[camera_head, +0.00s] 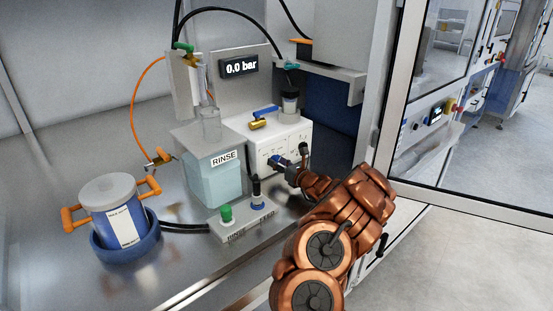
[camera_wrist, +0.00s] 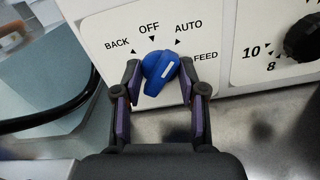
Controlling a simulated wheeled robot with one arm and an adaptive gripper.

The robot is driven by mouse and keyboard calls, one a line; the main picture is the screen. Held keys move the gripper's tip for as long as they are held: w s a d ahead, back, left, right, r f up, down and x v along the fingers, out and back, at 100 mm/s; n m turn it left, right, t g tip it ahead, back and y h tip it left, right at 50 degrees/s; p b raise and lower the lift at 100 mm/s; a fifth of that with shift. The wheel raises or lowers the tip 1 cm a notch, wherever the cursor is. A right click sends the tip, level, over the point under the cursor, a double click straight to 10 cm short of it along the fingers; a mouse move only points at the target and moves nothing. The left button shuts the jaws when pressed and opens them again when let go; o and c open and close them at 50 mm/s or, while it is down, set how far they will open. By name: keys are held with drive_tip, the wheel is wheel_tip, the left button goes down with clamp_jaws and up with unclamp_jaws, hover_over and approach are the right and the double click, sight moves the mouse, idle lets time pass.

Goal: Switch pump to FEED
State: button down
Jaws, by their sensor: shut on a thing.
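The pump's blue selector knob (camera_wrist: 160,70) sits on the white panel (camera_wrist: 105,30) below the labels BACK, OFF, AUTO and FEED. Its white line slants to the upper right; I cannot tell exactly which mark it meets. In the wrist view my gripper (camera_wrist: 162,88) has one finger on each side of the knob and is shut on it. In the head view the knob (camera_head: 277,161) shows at the front of the white pump box (camera_head: 262,135), with my gripper (camera_head: 292,170) at it. The finger contact is partly hidden there.
A RINSE container (camera_head: 213,178) stands left of the pump. A small box with a green button (camera_head: 226,213) lies in front. A lidded pot with orange handles (camera_head: 115,205) stands far left. A black dial (camera_wrist: 303,40) is right of the knob. A display (camera_head: 239,67) reads 0.0 bar.

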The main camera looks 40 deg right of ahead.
sight(278, 162)
drive_tip(key=shift+m, duration=0.3)
drive_tip(key=m+p, duration=0.2)
drive_tip(key=m, duration=0.2)
drive_tip(key=shift+r, duration=0.1)
drive_tip(key=m+p, duration=0.1)
drive_tip(key=m, duration=0.3)
drive_tip(key=shift+m, duration=0.3)
drive_tip(key=c, duration=0.6)
unclamp_jaws()
drive_tip(key=shift+s+p, duration=0.75)
drive_tip(key=shift+s, duration=1.45)
drive_tip(key=shift+s+a, duration=0.1)
drive_tip(key=shift+s, duration=0.7)
